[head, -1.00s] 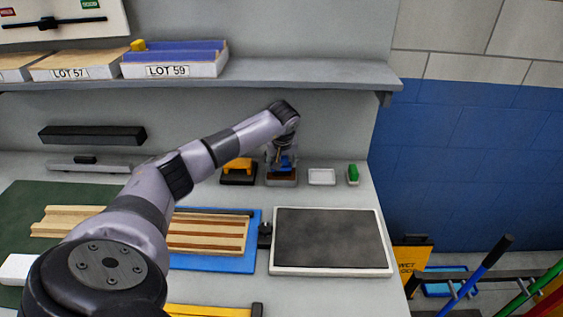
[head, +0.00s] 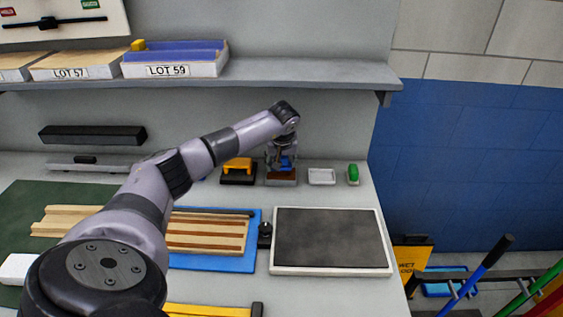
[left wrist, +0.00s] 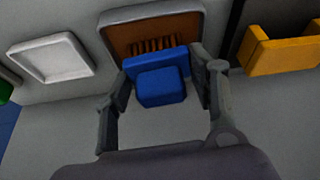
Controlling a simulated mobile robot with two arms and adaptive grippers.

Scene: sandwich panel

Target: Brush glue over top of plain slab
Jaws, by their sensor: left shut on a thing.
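My left gripper (head: 282,155) is at the back of the bench, shut on a blue-handled brush (head: 286,163). In the left wrist view, the gripper (left wrist: 162,78) has a finger on each side of the blue handle (left wrist: 160,88). The brush's brown bristles are in or just over a brown-filled glue tray (left wrist: 185,22); contact is unclear. The tray (head: 281,182) shows below the brush in the head view. A dark grey flat panel with a pale rim (head: 330,238) lies at front right; I cannot tell whether it is the plain slab. My right gripper is not in view.
A ribbed wooden piece (head: 205,235) lies on a blue board (head: 213,264) left of the panel. A yellow-handled tool (head: 238,166), an empty white tray (head: 321,176) and a green item (head: 353,174) flank the glue tray. A shelf (head: 310,75) overhangs the bench.

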